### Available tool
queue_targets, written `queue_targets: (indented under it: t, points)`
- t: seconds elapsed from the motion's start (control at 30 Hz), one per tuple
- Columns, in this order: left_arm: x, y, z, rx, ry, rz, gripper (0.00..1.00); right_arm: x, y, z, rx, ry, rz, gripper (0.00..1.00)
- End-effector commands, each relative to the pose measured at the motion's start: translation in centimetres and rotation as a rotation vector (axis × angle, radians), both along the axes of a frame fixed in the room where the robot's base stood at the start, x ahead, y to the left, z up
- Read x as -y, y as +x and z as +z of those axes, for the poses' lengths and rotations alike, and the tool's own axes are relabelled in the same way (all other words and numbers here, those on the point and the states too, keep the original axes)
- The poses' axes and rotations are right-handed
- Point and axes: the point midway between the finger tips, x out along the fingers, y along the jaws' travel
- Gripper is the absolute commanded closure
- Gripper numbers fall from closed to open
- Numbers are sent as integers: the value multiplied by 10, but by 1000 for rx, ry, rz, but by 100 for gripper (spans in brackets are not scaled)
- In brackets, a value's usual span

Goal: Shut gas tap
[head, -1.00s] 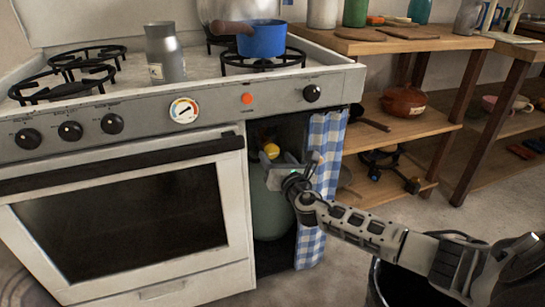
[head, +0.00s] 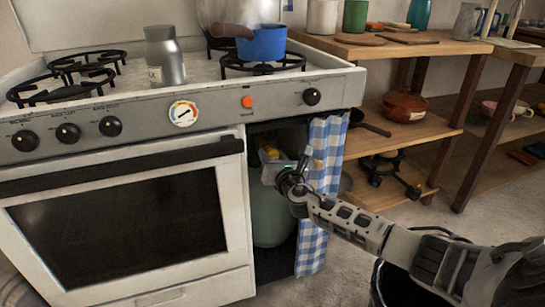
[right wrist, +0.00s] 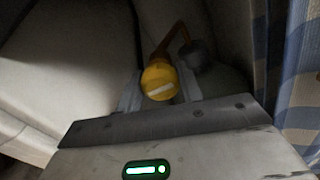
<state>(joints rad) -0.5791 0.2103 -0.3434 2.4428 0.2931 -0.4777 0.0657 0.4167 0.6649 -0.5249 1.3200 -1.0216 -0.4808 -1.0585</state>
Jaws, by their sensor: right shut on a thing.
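The gas tap is a round yellow knob (right wrist: 158,82) with a pale bar across its face, lying nearly crosswise in the right wrist view. It sits on top of a green gas bottle (head: 271,215) in the open bay beside the oven. My right gripper (right wrist: 159,90) is shut on the knob, with one finger on each side. In the head view the gripper (head: 270,163) reaches into the bay and hides most of the knob. My left gripper is not in view.
A blue checked curtain (head: 315,240) hangs close to the right of my gripper. The oven (head: 120,225) walls the bay on the left. A blue pot (head: 262,42) and a metal bottle (head: 165,58) stand on the stove top. Wooden shelves (head: 400,137) are at the right.

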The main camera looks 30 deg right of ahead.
Motion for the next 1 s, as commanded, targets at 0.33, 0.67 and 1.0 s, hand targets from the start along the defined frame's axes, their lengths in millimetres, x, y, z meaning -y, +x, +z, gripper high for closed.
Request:
queue_targets:
  t: [0.33,0.67,1.0]
  points:
    - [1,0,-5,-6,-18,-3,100,-1,0,-2,31,127,0,86]
    - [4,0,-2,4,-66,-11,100,0,-1,-3,98,410,-1,86]
    - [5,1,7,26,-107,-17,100,0,-1,-2,173,727,-1,86]
